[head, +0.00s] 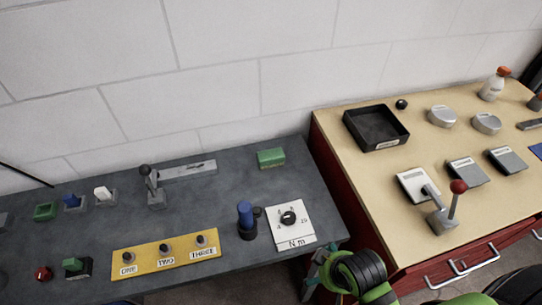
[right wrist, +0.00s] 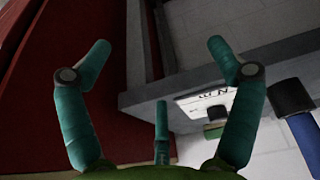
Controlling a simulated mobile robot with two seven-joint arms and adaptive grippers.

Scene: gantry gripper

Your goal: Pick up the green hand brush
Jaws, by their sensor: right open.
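A green block (head: 270,158) that looks like the hand brush lies at the back right of the grey bench, near the wall. Its bristles cannot be made out. In the right wrist view a small part of a green thing (right wrist: 213,132), likely the same one, shows beyond the white dial card. My right gripper (head: 317,273) is low at the bench's front right corner, in front of and apart from the block. Its teal fingers (right wrist: 160,50) are spread with nothing between them. My left gripper is not in view.
The grey bench (head: 215,205) holds a white dial card (head: 291,228), a blue-handled tool (head: 245,218), a yellow switch panel (head: 165,255) and a lever (head: 152,190). A red cabinet with a wooden top (head: 365,185) stands right, bearing a black tray (head: 377,128) and a red-knobbed lever (head: 452,205).

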